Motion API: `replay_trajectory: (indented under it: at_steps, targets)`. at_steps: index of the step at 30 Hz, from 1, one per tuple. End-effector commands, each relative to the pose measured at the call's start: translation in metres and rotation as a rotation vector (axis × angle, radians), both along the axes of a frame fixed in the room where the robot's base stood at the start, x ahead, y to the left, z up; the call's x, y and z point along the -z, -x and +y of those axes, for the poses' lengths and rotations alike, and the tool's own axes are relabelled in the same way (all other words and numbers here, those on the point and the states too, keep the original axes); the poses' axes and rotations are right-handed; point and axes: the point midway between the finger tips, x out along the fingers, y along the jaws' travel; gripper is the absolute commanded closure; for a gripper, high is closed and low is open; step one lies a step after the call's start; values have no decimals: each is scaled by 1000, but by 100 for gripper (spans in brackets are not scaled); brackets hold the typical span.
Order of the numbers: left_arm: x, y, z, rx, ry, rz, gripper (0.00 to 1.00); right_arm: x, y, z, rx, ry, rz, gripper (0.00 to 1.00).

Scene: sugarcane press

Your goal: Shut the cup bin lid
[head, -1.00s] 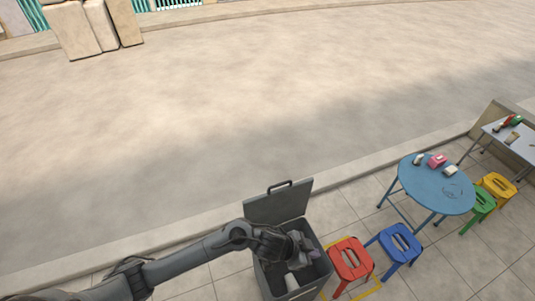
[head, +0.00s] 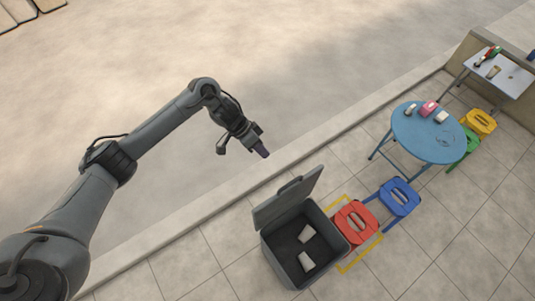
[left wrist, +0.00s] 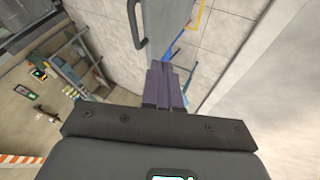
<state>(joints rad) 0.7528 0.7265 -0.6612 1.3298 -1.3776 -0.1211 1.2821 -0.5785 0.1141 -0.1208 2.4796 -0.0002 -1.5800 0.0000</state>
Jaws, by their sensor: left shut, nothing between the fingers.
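The grey cup bin (head: 297,256) stands on the pavement with its lid (head: 288,199) raised, hinged on the far side and leaning up. Two pale cups (head: 306,233) lie inside on the dark bottom. My left gripper (head: 264,153) is above and beyond the lid in the head view, apart from it, with its fingers shut and empty. In the left wrist view the shut fingers (left wrist: 166,85) point towards the grey lid (left wrist: 166,22), whose dark handle (left wrist: 137,25) shows to the left. My right gripper is not in view.
A blue stool (head: 399,197) and a round blue table (head: 428,134) are further right.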

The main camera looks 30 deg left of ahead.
Motion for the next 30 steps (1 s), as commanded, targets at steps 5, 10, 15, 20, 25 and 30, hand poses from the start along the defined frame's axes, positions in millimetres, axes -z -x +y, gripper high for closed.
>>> replay_trajectory:
  at_steps: [5,10,15,20,25,30]
  targets:
    - [21,-2,-14,1,2,3,100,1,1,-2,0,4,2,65]
    - [48,-7,-32,2,0,2,100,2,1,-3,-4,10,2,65]
    - [73,-11,-48,0,1,0,100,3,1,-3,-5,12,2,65]
    - [79,-3,-66,5,-1,0,100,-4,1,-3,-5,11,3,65]
    - [83,3,-80,3,0,-2,100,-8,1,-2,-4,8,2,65]
    - [85,5,-85,2,0,-1,100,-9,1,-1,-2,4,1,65]
